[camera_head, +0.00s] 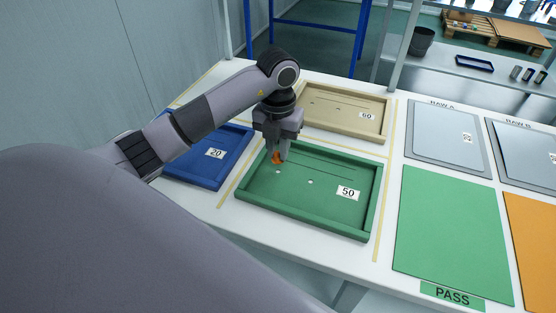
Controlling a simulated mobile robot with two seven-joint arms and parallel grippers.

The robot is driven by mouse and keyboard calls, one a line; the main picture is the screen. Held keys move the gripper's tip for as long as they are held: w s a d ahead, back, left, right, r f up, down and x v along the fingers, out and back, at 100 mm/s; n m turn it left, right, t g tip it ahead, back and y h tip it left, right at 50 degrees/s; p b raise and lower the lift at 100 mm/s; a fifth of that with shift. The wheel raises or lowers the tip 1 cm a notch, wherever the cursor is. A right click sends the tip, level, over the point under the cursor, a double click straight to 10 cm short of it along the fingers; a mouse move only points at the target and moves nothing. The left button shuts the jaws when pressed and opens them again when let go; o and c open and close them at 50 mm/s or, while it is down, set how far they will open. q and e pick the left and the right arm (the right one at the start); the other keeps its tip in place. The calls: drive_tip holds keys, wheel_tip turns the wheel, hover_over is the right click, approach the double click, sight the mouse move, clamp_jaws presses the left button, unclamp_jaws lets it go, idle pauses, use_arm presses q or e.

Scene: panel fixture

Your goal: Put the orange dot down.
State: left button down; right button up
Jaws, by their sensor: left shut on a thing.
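A small orange dot (277,158) is held between the fingertips of my left gripper (278,154). The gripper is shut on it and points down over the upper left part of the green tray (270,205) labelled 50. Whether the dot touches the tray floor I cannot tell. Two small pale spots show on the tray floor close by. My right gripper is not in view.
A blue tray (200,175) labelled 20 lies to the left and a tan tray (350,122) labelled 60 lies behind. Grey panels (446,139), a green PASS mat (450,230) and an orange mat (535,225) lie to the right. Raised rims surround the trays.

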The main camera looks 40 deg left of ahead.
sight(278, 153)
use_arm(q)
wheel_tip(278, 153, down, 4)
drive_tip(key=shift+f, duration=0.15)
drive_tip(key=c, duration=1.1)
unclamp_jaws()
wheel_tip(278, 153, up, 12)
drive_tip(key=shift+r, duration=0.1)
drive_tip(key=shift+s, duration=0.1)
